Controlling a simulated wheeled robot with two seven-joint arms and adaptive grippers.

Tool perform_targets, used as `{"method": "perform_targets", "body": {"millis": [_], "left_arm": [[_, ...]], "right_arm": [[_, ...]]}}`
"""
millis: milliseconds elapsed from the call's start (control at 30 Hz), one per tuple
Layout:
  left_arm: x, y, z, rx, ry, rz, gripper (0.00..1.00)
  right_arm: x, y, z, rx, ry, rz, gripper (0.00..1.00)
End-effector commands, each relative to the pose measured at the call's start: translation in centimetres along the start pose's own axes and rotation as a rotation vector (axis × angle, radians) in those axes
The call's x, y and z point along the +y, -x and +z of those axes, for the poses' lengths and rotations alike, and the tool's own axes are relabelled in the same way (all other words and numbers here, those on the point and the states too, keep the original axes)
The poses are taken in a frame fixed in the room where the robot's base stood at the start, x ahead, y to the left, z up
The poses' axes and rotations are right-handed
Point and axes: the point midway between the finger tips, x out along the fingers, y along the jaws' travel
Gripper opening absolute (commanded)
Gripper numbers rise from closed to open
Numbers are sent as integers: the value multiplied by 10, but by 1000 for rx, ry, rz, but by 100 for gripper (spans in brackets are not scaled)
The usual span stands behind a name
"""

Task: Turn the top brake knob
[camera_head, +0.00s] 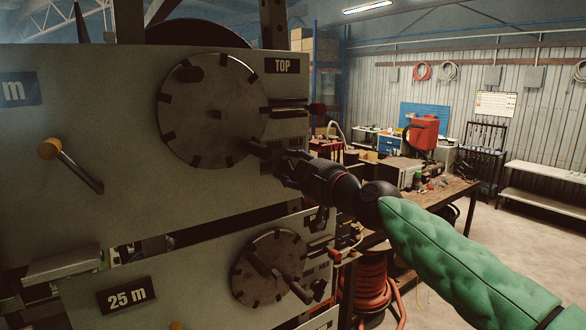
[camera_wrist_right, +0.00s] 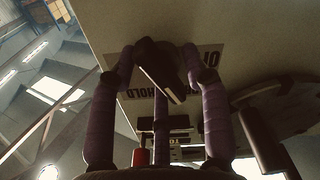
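The top brake knob (camera_wrist_right: 160,70) is a dark bar-shaped handle on the pale panel, seen close in the right wrist view. It lies slanted between labels, one reading HOLD and one partly hidden. My right gripper (camera_wrist_right: 160,62) has its fingers spread on both sides of the knob, with the tips close to the panel. I cannot tell whether any finger touches it. In the head view my right gripper (camera_head: 281,165) is at the panel's right part, below the TOP label (camera_head: 284,66), and hides most of the knob. My left gripper is not in view.
A large notched disc (camera_head: 212,110) with a dark handle sits just left of the gripper. A red-tipped lever (camera_head: 317,109) sticks out above it. A lower disc (camera_head: 268,268) and a yellow-ended lever (camera_head: 75,168) are also on the machine. A cluttered workbench (camera_head: 440,196) stands behind my right arm.

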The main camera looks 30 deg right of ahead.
Motion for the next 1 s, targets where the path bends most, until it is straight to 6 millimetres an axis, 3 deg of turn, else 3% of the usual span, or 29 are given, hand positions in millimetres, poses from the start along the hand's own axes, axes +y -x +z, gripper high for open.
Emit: {"method": "perform_targets", "body": {"millis": [33, 167, 900, 933, 1000], "left_arm": [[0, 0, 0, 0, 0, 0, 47], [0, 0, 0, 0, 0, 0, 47], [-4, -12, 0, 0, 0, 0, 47], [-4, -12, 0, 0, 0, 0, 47], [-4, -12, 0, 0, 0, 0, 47]], "right_arm": [[0, 0, 0, 0, 0, 0, 36], [0, 0, 0, 0, 0, 1, 1], [4, 2, -4, 5, 61, 10, 2], [4, 2, -4, 6, 61, 10, 43], [4, 2, -4, 6, 61, 10, 48]]}}
